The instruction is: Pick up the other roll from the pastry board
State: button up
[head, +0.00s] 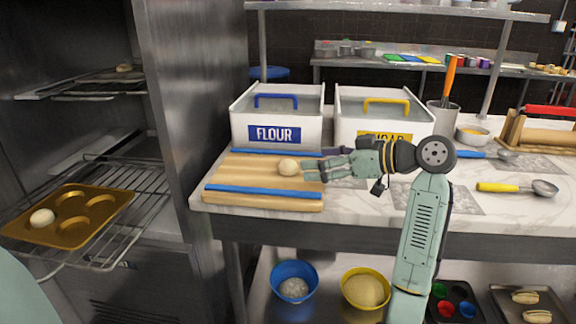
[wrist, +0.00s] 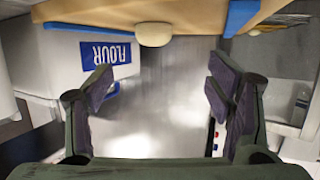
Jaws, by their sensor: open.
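A pale round roll (head: 289,167) sits on the wooden pastry board (head: 247,171) on the counter, near the board's right side. In the wrist view the roll (wrist: 154,34) shows at the top, in front of the board's edge (wrist: 192,21). My gripper (head: 314,171) reaches in from the right, its fingertips close to the roll's right side. In the wrist view my gripper (wrist: 162,85) is open and empty, with the roll ahead of the gap between its fingers. A second roll (head: 42,217) sits in one cup of a gold muffin pan (head: 72,218) at the left.
Blue strips (head: 262,191) run along the board's front and back edges. The flour bin (head: 277,117) and a yellow-handled bin (head: 384,112) stand behind the board. The pan rests on a wire rack (head: 135,215) in a tall metal cabinet. Spoons lie on the counter at right.

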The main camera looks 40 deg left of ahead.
aim_at(295, 160)
jog(key=x, duration=0.4)
jog(key=shift+p, duration=0.4)
jog(key=x, duration=0.1)
jog(key=p+x, duration=0.1)
jog(key=x, duration=0.1)
jog(key=p+x, duration=0.1)
jog(key=shift+w+a, duration=0.35)
jog(key=shift+a, duration=0.1)
jog(key=shift+a+f, duration=0.2)
jog(key=shift+a, duration=0.15)
jog(key=shift+c, duration=0.5)
jog(key=c, duration=1.2)
